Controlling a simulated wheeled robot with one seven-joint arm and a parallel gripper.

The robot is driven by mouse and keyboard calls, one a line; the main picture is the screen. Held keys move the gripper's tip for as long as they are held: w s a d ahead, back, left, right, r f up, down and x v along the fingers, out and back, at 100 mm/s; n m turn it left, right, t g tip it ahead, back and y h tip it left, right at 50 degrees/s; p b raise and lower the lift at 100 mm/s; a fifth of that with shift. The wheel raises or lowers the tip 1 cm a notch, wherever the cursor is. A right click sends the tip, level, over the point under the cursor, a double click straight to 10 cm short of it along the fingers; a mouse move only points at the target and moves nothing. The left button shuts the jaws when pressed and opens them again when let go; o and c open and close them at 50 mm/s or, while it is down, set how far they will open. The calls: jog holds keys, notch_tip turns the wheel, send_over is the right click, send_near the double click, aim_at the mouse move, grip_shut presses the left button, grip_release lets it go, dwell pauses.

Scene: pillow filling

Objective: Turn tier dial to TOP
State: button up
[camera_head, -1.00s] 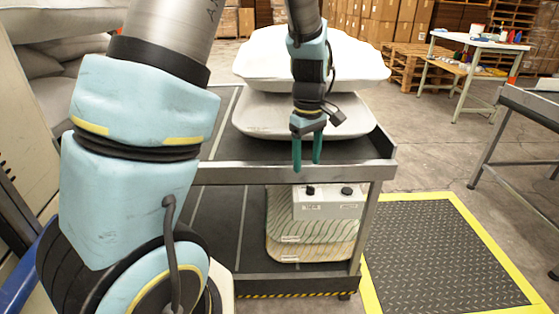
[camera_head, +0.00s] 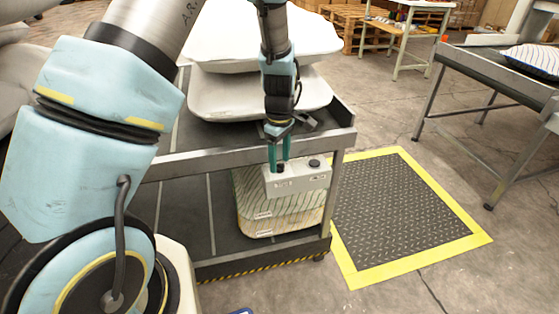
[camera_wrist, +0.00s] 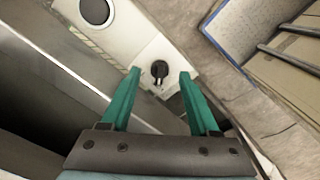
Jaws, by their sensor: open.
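A pale control box (camera_head: 310,181) with two dark dials is at the front right of the cart. My gripper (camera_head: 278,168) points down over its left dial, with the green fingers apart on either side. In the wrist view this dial (camera_wrist: 160,70) shows between and slightly beyond the fingertips of my gripper (camera_wrist: 160,74), with a dark knob. I cannot tell whether the fingers touch it. The other dial (camera_head: 314,163) is to the right in the head view and at the upper left in the wrist view (camera_wrist: 95,10). The labels are too small to read, so I cannot confirm which is the tier dial.
The cart (camera_head: 165,205) carries white pillows (camera_head: 255,95) on its top tier and striped pillows (camera_head: 262,215) below, near the box. A yellow-edged floor mat (camera_head: 400,205) lies to the right. A table (camera_head: 490,68) with a striped pillow stands at the far right.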

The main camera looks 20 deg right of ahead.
jog(key=shift+f, duration=0.6)
grip_shut()
